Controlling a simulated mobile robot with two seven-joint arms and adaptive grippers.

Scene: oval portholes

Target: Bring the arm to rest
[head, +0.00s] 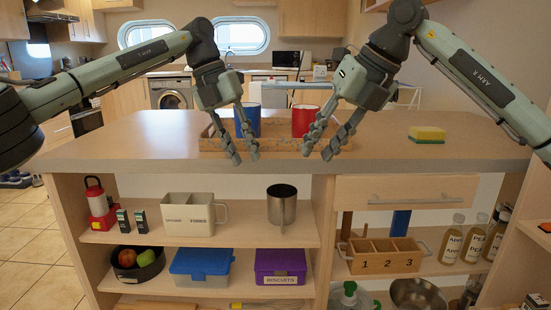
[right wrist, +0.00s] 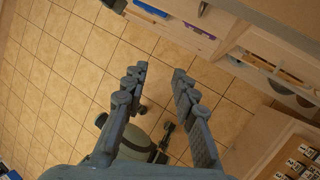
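My left gripper (head: 236,146) hangs pointing down in the head view, in front of the tray on the counter. Its fingers are spread and nothing is between them. My right gripper (head: 331,147) hangs to its right, also pointing down, with its fingers apart. In the right wrist view the right gripper (right wrist: 158,88) is open and empty above the tiled floor. Both arms reach in from the sides above the counter's front edge.
A tray (head: 275,145) with a blue cup (head: 250,119) and a red cup (head: 303,121) stands on the counter (head: 110,148) behind the grippers. A yellow-green sponge (head: 427,134) lies to the right. Shelves below hold boxes, bottles and a numbered wooden caddy (head: 384,256).

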